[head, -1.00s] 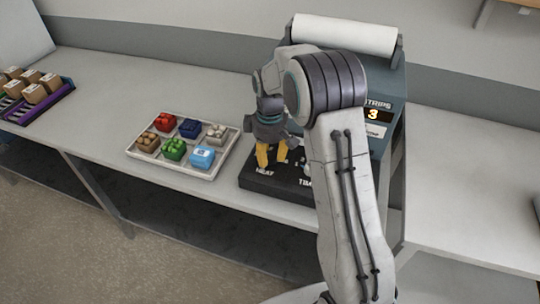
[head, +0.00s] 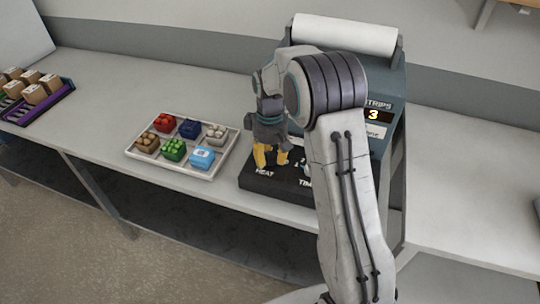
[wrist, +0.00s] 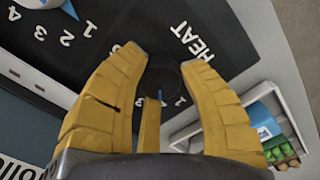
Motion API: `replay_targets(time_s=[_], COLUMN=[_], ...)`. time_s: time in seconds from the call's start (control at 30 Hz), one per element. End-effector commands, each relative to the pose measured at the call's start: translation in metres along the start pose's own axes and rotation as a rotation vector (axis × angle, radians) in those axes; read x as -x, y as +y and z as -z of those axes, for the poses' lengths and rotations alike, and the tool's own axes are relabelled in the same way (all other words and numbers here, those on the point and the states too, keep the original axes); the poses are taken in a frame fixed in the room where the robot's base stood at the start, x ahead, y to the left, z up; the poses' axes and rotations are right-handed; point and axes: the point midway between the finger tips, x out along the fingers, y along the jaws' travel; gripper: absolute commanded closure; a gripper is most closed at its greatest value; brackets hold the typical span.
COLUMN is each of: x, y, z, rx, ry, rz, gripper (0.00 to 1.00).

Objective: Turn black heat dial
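The black heat dial (wrist: 163,76) sits on the black panel beside the white HEAT lettering in the wrist view. A short blue mark on it points toward the bottom of that view. In the head view, my gripper (head: 270,160) is down at the left part of the black control panel (head: 252,183), behind the HEAT label. The dial itself is hidden there by the fingers. Most of the scale around the dial is covered.
A second dial, blue and white (wrist: 45,5), with numbers around it is at the wrist view's top left. A tray (head: 205,176) of several coloured items stands left of the panel. The machine (head: 392,85) with a paper roll (head: 343,35) rises behind.

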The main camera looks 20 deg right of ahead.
Motion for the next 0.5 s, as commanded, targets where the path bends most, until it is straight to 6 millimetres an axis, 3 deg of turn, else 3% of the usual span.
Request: replay_targets(time_s=[0.27,0.5], x=[-0.0002,0.0007], y=[0.0000,0.0002], z=[0.0001,0.0005], rx=[0.001,0.001], ry=[0.000,0.002], rz=[0.000,-0.001], gripper=[0.36,0.36])
